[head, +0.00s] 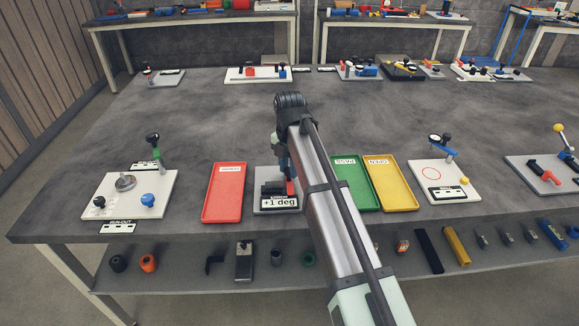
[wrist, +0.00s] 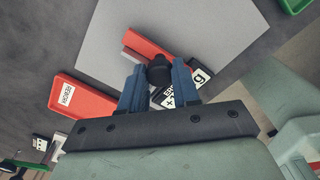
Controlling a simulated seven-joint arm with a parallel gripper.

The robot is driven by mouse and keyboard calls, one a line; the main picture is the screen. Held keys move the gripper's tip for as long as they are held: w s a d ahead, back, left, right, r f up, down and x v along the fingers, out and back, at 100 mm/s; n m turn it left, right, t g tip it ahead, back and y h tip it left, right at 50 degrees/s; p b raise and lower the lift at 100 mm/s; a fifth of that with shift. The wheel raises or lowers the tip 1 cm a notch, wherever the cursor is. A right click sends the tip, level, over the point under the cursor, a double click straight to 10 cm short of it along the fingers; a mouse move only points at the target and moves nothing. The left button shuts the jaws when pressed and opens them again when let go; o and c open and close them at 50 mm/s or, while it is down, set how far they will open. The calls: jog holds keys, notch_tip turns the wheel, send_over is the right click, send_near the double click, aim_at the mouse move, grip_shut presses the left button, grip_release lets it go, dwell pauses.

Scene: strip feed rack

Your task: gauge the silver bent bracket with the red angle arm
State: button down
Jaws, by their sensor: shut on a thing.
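The angle gauge is a grey plate (head: 262,209) near the table's front, with a black block and a readout (head: 280,203) showing "+1 deg". Its red angle arm (head: 290,187) stands under my gripper (head: 286,165); the red part also shows in the wrist view (wrist: 145,45). In the wrist view my blue fingers (wrist: 160,80) are shut on a round black knob (wrist: 159,68) beside the red part. I cannot make out the silver bent bracket in either view; my gripper and arm hide part of the gauge.
A red tray (head: 222,205) labelled rework lies left of the gauge. A green tray (head: 352,170) and a yellow tray (head: 390,186) lie to its right, beyond my arm. A run-out stand (head: 110,190) and a dial stand (head: 450,195) flank them.

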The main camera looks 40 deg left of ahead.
jog(key=c, duration=0.8)
grip_release()
jog(key=shift+r, duration=0.1)
notch_tip(320, 180, up, 14)
jog(key=shift+f, duration=0.2)
dwell(0.9)
